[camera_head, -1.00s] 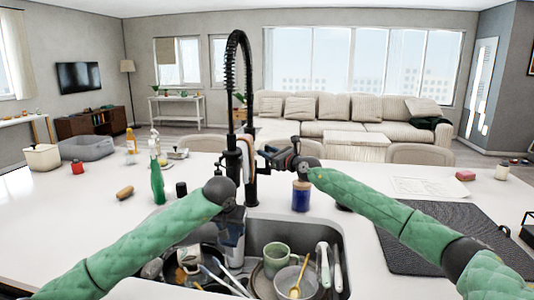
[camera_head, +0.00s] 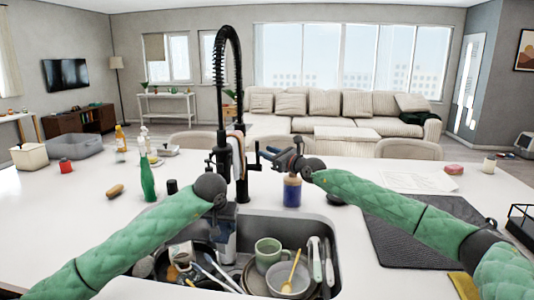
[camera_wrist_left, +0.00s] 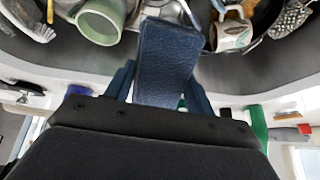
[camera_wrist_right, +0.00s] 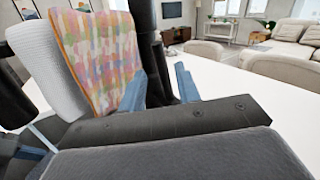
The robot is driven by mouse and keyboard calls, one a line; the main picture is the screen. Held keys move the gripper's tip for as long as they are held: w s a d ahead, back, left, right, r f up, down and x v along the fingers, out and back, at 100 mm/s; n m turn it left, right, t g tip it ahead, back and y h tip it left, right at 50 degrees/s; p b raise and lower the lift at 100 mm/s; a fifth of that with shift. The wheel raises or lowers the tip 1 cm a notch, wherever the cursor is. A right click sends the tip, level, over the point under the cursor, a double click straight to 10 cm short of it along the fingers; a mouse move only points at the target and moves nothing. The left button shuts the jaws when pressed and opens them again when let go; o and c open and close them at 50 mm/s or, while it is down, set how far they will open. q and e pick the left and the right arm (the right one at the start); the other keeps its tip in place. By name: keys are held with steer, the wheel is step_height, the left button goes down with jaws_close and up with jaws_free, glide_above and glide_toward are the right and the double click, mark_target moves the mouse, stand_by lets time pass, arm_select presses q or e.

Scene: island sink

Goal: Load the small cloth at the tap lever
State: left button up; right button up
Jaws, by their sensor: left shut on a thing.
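In the right wrist view a patterned cloth (camera_wrist_right: 98,50) and a white cloth (camera_wrist_right: 46,68) hang beside the black column, left of the fingers. The tap lever is not clearly visible.
The sink (camera_head: 327,228) holds a green mug (camera_head: 268,252), a bowl, pans and utensils. A blue jar (camera_head: 292,193) stands right of the tap, and a green bottle (camera_head: 148,181) stands left. A dark mat (camera_head: 400,240) lies at right.

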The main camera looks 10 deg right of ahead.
steer(key=v, duration=0.6)
steer(key=shift+d, duration=0.15)
steer(key=shift+c, duration=0.4)
stand_by(0.4)
